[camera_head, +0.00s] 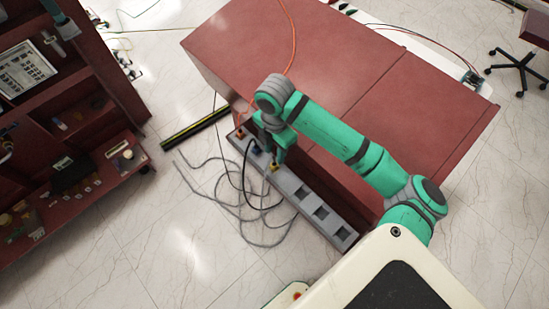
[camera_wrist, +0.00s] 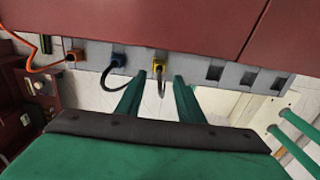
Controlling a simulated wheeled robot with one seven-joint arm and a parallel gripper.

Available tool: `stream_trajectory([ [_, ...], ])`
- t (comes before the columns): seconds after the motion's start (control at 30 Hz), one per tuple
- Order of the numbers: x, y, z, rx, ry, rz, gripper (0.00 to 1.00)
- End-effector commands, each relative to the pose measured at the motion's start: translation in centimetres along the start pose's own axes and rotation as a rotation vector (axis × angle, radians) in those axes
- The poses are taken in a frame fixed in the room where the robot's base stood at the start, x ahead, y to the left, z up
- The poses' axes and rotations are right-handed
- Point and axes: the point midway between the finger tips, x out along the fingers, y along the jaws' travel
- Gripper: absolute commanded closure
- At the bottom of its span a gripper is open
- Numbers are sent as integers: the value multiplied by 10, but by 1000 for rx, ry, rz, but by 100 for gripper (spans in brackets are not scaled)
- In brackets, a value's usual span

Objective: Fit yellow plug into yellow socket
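The yellow plug (camera_wrist: 158,66) sits at the grey socket strip (camera_wrist: 190,67), with a dark cable hanging from it. It also shows in the head view (camera_head: 272,168), just below my gripper. It appears seated in the strip, but the yellow socket is hidden behind it and I cannot tell how deep it is. My gripper (camera_wrist: 159,79) is open, with its two green fingers apart. The plug shows beyond and between the fingertips, with gaps on both sides. In the head view my gripper (camera_head: 274,156) is over the strip.
A blue plug (camera_wrist: 117,61) and an orange plug (camera_wrist: 74,56) sit left of the yellow one. Several empty dark sockets (camera_wrist: 214,73) lie to its right. A red cabinet (camera_head: 330,60) stands behind the strip. Loose grey cables (camera_head: 220,195) lie on the floor.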

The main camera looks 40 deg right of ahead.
Motion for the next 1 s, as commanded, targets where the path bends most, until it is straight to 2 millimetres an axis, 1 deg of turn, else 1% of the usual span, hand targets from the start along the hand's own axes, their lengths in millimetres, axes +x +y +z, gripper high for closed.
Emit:
stream_trajectory([
  [0.03,-10,1,0,-2,-2,3,66],
  [0.1,-21,1,0,-4,-2,1,66],
  [0.2,-34,1,0,-3,-1,1,66],
  [0.3,-41,1,-1,-2,-1,1,66],
  [0.57,-46,1,-1,-3,0,1,66],
  [0.67,-45,7,-8,-3,11,20,66],
  [0.77,-43,31,-31,2,51,90,66],
  [0.87,-43,69,-71,22,127,210,66],
  [0.9,-45,86,-90,34,166,264,66],
  [0.97,-49,109,-118,58,226,343,66],
  [1.0,-53,123,-136,77,268,393,66],
])
